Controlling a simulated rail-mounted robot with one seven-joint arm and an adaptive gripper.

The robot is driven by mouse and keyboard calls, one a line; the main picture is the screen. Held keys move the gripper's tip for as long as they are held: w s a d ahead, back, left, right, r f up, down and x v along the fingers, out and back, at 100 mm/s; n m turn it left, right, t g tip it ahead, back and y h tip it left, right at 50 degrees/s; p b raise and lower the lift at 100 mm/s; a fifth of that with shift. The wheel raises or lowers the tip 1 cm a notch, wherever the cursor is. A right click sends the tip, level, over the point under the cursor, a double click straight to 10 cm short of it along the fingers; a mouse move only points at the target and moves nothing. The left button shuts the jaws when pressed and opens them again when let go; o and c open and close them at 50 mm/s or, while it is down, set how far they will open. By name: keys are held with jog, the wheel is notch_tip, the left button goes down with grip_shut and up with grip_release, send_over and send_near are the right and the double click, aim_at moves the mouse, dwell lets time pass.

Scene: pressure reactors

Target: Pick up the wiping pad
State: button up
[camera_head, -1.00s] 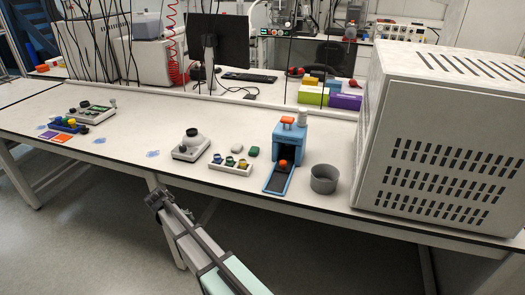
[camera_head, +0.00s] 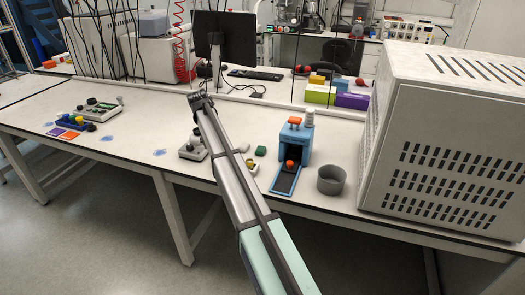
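No object is plainly recognisable as the wiping pad. A small green block (camera_head: 260,151) and a small pale piece (camera_head: 242,148) lie on the white bench, left of the blue device; either might be the pad, but I cannot tell. My gripper (camera_head: 199,98) is at the end of my raised arm, appearing above and in front of the knobbed grey instrument. It looks apart from both small pieces. Its fingers are too small and dark to show whether they are open. My arm hides part of the instrument and most of the small rack beside it.
A blue device (camera_head: 296,145) with an orange ball and a grey cup (camera_head: 331,180) stand right of my arm. A large vented white cabinet (camera_head: 445,140) fills the right. Blue smears (camera_head: 159,152) mark the clear bench left of the instrument. A monitor (camera_head: 225,38) stands behind.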

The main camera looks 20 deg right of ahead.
jog(key=s+d+r+m+g+y, duration=0.1)
jog(key=d+r+m, duration=0.3)
jog(key=d, duration=0.6)
jog(key=s+d+r+m+g+y, duration=0.15)
jog(key=d+r, duration=0.35)
jog(key=d, duration=0.5)
jog(key=p, duration=0.4)
send_over(261, 148)
jog(key=shift+t, duration=0.45)
jog(key=f, duration=1.1)
jog(key=shift+a+f, duration=0.3)
jog(key=shift+d+f+p, duration=0.2)
jog(key=shift+f+p, duration=1.15)
jog(key=shift+f, duration=1.35)
jog(key=shift+s, duration=0.1)
jog(key=c, duration=0.9)
